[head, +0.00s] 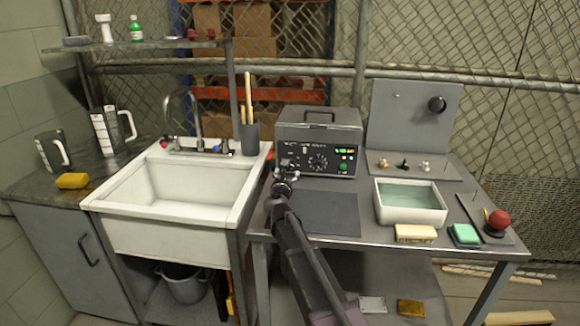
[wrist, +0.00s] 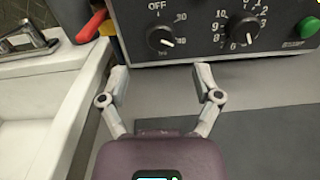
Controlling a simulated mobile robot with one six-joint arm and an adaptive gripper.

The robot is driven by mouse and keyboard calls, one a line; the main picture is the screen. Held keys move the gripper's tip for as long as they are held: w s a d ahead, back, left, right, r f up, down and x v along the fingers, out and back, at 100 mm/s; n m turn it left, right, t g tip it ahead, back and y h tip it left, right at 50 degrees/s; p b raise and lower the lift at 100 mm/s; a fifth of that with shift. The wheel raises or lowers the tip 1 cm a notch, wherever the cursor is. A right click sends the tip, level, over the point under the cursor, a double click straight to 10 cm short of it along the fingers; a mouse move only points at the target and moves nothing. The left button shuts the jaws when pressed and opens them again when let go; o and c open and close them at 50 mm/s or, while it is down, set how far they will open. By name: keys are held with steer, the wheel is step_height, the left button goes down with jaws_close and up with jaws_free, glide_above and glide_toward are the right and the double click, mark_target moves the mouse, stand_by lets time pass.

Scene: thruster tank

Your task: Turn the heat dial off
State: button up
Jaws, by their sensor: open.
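The grey tank unit (head: 318,130) stands at the back of the bench, its black control panel facing me. In the wrist view the panel's left knob (wrist: 160,39) is black with OFF and 30 printed around it; its white pointer is turned to the lower right, away from OFF. A second knob (wrist: 243,30) with number marks sits to its right. I take the left one as the heat dial, though no name is readable. My gripper (wrist: 161,76) is open and empty just in front of and below the left knob, apart from it. In the head view my gripper (head: 284,174) partly covers the panel's left end.
A green button (wrist: 309,27) is at the panel's right. A white sink (head: 165,195) and a holder with wooden sticks (head: 249,137) stand to the left. A dark mat (head: 328,213) lies before the unit; a water-filled tray (head: 410,216) is to the right.

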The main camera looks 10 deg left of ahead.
mark_target(290, 165)
steer(key=shift+w+d, duration=0.2)
steer(key=shift+w, duration=2.75)
jaws_close()
